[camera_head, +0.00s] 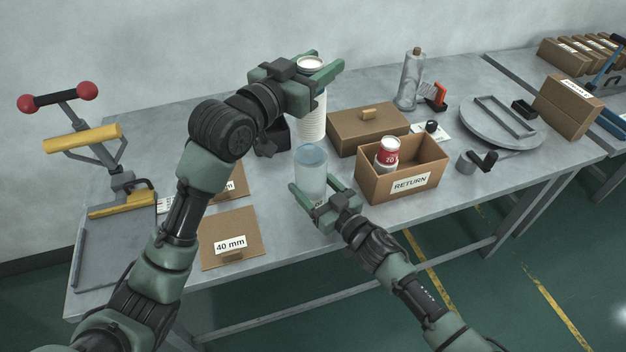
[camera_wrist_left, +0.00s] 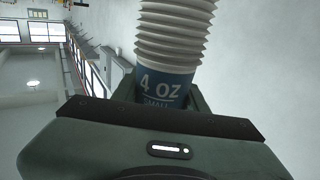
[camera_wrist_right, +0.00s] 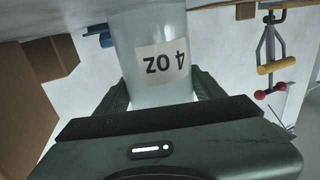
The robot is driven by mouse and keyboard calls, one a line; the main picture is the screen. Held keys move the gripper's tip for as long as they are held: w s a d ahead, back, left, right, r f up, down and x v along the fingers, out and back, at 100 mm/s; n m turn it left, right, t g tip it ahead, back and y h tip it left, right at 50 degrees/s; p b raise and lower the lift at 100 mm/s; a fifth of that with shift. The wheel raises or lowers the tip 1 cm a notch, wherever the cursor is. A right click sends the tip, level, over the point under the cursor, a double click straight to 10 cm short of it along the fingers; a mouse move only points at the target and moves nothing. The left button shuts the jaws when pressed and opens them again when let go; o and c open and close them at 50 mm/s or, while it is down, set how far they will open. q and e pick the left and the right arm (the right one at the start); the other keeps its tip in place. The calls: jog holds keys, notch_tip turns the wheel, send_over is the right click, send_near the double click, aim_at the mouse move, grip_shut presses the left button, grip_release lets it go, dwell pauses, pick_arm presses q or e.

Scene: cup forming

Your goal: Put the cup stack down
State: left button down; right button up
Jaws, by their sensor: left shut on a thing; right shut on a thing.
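A tall stack of white ribbed cups (camera_head: 312,122) hangs upright in my left gripper (camera_head: 325,72), which is shut around its upper end. In the left wrist view the held cup shows a blue band (camera_wrist_left: 165,85) reading 4 oz small. A clear tube (camera_head: 311,172) stands upright just below the stack in the head view. My right gripper (camera_head: 322,198) is shut on the tube's lower part. In the right wrist view the tube (camera_wrist_right: 150,45) carries a 4 oz label. I cannot tell whether the stack's lower end touches the tube's rim.
An open box marked RETURN (camera_head: 408,183) with a red and white cup (camera_head: 388,150) stands right of the tube. A closed brown box (camera_head: 366,130) is behind it. A 40 mm board (camera_head: 230,245) lies front left.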

aim_at(318, 140)
pick_arm(q)
notch_tip(318, 140, down, 17)
jog(key=shift+f, duration=0.2)
jog(key=shift+f, duration=0.2)
jog(key=shift+f, duration=0.35)
jog(key=c, duration=0.8)
grip_release()
jog(key=shift+o, duration=0.2)
